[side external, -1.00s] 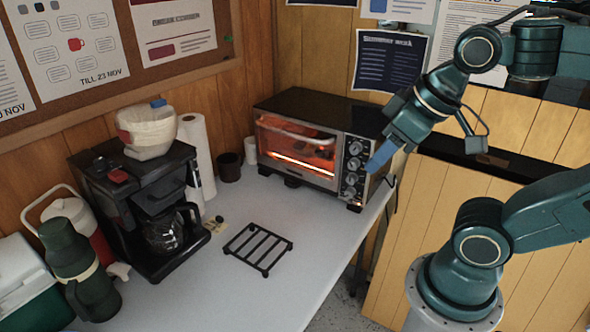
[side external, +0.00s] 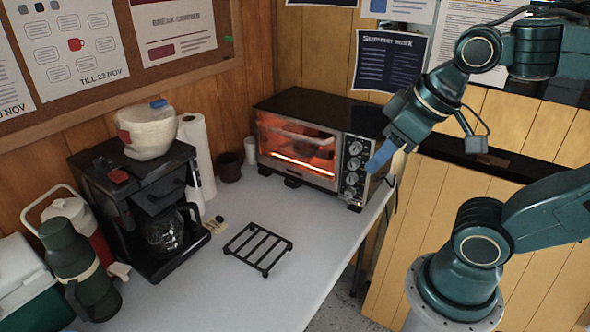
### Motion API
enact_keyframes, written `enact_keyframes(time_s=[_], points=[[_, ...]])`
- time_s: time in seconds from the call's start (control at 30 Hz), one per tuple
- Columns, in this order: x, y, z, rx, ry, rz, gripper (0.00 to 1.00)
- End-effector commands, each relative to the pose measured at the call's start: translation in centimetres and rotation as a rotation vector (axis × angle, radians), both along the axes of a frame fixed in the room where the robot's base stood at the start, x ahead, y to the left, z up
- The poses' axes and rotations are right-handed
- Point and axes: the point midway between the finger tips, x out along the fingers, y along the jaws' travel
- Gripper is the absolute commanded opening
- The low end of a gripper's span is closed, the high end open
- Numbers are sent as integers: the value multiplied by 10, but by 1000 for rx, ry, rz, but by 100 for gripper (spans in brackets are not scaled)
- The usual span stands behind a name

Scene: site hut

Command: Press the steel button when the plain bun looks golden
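The toaster oven (side external: 320,113) stands at the back right of the table with its door shut. Its inside glows orange-red, with a bright heating bar low behind the glass. Dark shapes show inside; I cannot tell which is the plain bun or its colour. The control panel (side external: 352,168) on the oven's right side has several round knobs; a separate steel button is too small to make out. My gripper (side external: 378,163) is in front of the panel's right side, its blue fingertips pointing down-left, close to the knobs. Its fingers look together, but a gap cannot be judged. I cannot tell whether it touches the panel.
A black wire rack (side external: 258,247) lies on the white table (side external: 225,300). A coffee maker (side external: 130,205), a paper towel roll (side external: 197,150), a dark cup (side external: 229,167) and a green flask (side external: 78,268) stand to the left. The table's front is clear.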

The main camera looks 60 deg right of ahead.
Motion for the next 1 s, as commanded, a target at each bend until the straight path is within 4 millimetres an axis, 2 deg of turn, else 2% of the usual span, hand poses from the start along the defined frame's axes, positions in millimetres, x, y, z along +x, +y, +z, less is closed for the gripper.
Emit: enact_keyframes(time_s=[0.17,0.37,1.0], points=[[0,0,0,0,0,0,36],[0,0,0,0,0,0,1],[0,0,0,0,0,0,0]])
